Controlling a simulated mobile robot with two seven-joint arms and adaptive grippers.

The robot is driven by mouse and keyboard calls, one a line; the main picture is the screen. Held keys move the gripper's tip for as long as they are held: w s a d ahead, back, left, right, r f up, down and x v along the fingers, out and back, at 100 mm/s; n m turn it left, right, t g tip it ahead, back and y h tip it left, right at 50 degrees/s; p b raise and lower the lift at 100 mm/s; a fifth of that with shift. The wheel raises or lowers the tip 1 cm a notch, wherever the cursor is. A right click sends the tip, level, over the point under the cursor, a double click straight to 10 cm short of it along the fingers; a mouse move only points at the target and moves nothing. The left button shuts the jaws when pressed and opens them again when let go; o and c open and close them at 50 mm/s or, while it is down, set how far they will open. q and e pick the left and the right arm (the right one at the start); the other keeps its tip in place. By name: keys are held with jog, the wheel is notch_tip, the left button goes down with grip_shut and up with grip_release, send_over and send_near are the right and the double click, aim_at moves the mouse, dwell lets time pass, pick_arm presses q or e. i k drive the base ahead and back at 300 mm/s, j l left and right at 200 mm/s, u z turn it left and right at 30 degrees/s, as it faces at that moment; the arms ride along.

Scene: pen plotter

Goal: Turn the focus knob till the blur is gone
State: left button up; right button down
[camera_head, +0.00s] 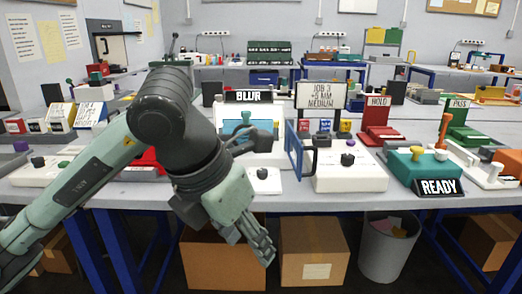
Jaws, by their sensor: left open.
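A sign reading BLUR (249,96) stands over a screen with a blue and yellow picture (238,128), partly hidden by my left arm and a dark part. A small white base with a dark knob (263,173) sits below it near the table's front edge. Another dark knob (347,159) is on a white box (350,180) to the right. I cannot tell which is the focus knob. My left gripper (258,245) is open and empty, pointing down in front of the table edge, below and apart from both knobs. My right gripper does not show.
A blue frame with a black handle (307,160) stands between the knobs. A teal box marked READY (438,187) is at right. Cardboard boxes (313,250) and a bin (388,250) stand under the table (205,188).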

aim_at(262, 173)
jog(key=i, duration=1.15)
